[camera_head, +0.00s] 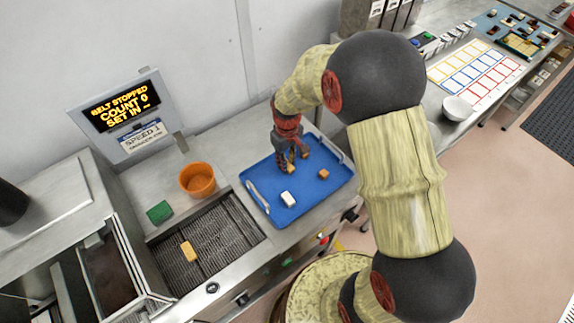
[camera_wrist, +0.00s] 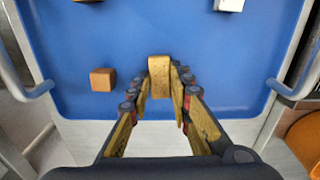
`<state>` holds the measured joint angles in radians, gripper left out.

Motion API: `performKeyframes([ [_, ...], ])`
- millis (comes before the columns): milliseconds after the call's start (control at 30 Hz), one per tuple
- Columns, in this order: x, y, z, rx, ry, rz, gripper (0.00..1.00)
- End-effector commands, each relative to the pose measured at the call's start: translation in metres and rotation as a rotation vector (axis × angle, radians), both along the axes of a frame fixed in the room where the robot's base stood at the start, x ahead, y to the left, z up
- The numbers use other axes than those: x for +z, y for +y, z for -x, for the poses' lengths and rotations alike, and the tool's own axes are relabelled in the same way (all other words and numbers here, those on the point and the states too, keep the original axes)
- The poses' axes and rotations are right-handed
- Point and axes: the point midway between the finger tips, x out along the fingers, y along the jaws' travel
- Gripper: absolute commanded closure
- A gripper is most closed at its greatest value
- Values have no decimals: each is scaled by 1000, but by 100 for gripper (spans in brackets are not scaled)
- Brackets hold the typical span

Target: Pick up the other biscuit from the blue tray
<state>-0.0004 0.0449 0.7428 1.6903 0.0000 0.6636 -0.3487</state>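A tan biscuit (camera_wrist: 159,77) is near the front edge of the blue tray (camera_wrist: 200,60), between the fingertips of my gripper (camera_wrist: 161,88). One finger is on each side of it, very close. I cannot tell whether they press on it or whether it touches the tray. In the head view my gripper (camera_head: 292,162) points down over the back of the blue tray (camera_head: 257,172) and largely hides this biscuit. Another biscuit (camera_head: 188,252) lies on the dark belt.
A brown cube (camera_wrist: 103,79) sits left of the biscuit in the wrist view; another brown piece (camera_wrist: 88,1) and a white block (camera_wrist: 229,4) are farther off. Tray handles (camera_wrist: 25,85) stand at both sides. An orange bowl (camera_head: 197,180) and green block (camera_head: 159,212) are left of the tray.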

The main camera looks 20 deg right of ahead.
Motion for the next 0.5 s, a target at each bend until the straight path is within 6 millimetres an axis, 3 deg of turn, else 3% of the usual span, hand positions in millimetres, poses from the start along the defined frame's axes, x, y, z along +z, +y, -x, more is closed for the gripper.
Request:
performKeyframes([
  [167, 0, 0, 0, 0, 0, 0, 91],
  [500, 5, 0, 0, 0, -1, 0, 91],
])
